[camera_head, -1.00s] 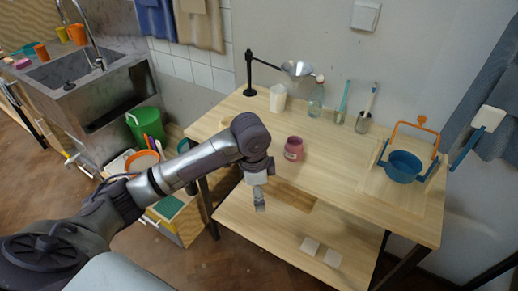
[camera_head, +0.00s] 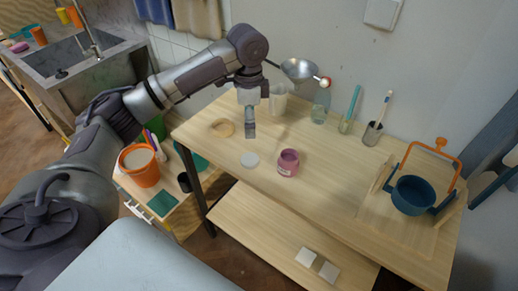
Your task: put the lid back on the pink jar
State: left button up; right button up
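The pink jar (camera_head: 288,162) stands upright on the wooden table, with its mouth uncovered. A small pale round disc, which looks like the lid (camera_head: 250,160), lies flat on the table just left of the jar. My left gripper (camera_head: 250,134) points down above the table, a little behind the pale disc in the picture and apart from the jar. Its fingers are seen edge-on, so I cannot tell whether they are open; nothing shows in them. My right gripper is not in view.
A tan round piece (camera_head: 222,128) lies left of my gripper. Behind stand a lamp (camera_head: 300,70), a white cup (camera_head: 278,100), a glass bottle (camera_head: 320,108) and brush holders (camera_head: 372,133). A blue pot (camera_head: 412,195) with an orange handle stands right. The table (camera_head: 325,185) right of the jar is clear.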

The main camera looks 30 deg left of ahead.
pick_arm(q)
jog(key=p, duration=0.1)
send_over(250, 159)
notch_tip(250, 159, down, 8)
jog(key=shift+r, duration=0.25)
jog(key=shift+f, duration=0.4)
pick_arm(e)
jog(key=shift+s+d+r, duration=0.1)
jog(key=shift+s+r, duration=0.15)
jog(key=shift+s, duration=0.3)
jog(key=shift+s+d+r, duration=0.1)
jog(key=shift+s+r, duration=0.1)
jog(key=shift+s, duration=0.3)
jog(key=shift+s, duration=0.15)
